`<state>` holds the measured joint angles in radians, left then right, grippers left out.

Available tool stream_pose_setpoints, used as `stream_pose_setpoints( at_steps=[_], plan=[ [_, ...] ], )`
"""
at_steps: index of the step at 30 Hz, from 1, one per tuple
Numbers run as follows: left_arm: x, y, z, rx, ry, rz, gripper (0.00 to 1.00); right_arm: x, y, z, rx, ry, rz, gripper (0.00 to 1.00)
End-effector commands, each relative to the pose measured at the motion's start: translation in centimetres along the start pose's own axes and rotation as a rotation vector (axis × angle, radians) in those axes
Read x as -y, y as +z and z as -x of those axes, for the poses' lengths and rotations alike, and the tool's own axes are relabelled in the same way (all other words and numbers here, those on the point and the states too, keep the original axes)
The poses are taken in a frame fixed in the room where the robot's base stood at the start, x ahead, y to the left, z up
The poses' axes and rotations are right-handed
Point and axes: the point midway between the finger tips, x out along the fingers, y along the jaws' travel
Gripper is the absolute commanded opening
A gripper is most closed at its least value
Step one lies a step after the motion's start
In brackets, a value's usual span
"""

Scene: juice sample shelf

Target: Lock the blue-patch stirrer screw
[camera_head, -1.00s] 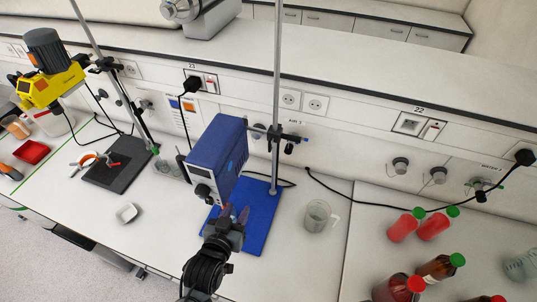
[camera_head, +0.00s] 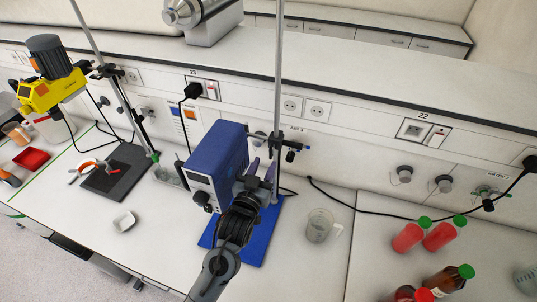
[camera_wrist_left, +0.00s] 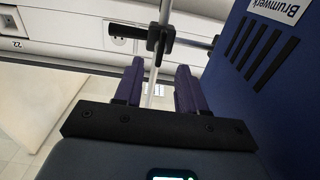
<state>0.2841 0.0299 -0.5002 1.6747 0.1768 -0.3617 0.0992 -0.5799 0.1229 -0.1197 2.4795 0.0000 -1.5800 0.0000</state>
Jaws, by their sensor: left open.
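The blue stirrer (camera_head: 216,155) is a box-shaped unit clamped to a vertical rod (camera_head: 277,90) above a blue base plate (camera_head: 265,225). Its black clamp with the screw knob (camera_head: 291,156) sits on the rod, right of the housing. My left gripper (camera_head: 257,172) is open and empty beside the stirrer's right side, a little below and left of the clamp; the arm hides part of it. In the left wrist view, the purple fingers (camera_wrist_left: 157,90) point toward the rod and the black clamp (camera_wrist_left: 160,38), with the blue housing (camera_wrist_left: 268,70) close on the right. My right gripper is out of view.
A glass beaker (camera_head: 319,225) stands right of the blue plate. A small white dish (camera_head: 124,221) lies in front.

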Motion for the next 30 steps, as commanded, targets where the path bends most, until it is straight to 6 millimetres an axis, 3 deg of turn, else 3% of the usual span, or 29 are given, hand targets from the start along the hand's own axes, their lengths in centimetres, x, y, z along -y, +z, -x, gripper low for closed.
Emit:
stream_pose_setpoints(
  at_steps=[9, 23, 24, 30],
  plan=[
    [0.0, 0.0, -3.9, 0.001, 0.001, -0.001, 0.40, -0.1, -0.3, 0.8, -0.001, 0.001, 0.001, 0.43],
    [0.0, 0.1, -4.7, 0.001, 0.001, 0.000, 0.40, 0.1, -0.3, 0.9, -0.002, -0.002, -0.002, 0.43],
    [0.0, 0.1, -4.7, 0.001, 0.001, 0.000, 0.39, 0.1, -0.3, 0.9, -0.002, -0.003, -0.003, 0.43],
    [0.0, 0.1, -4.7, 0.001, 0.001, 0.000, 0.08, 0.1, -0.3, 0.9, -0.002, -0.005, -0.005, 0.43]
  ],
)
